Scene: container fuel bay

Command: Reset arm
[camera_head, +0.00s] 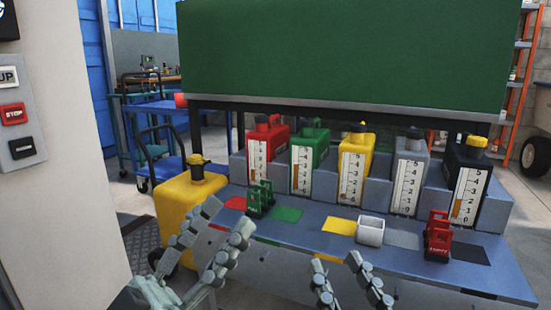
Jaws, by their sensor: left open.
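My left gripper (228,216) is at the lower left, in front of the bench, with its two fingers apart and nothing between them. My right gripper (336,262) is at the bottom centre, in front of the bench's front edge. Its fingers are also apart and empty. Both point up and away from me, and neither appears to touch anything. The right wrist is cut off by the bottom of the picture.
The bench (330,246) bears a green object (260,198), white cup (370,231) and red object (437,235). Several gauged containers stand behind, including a red one (268,136).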

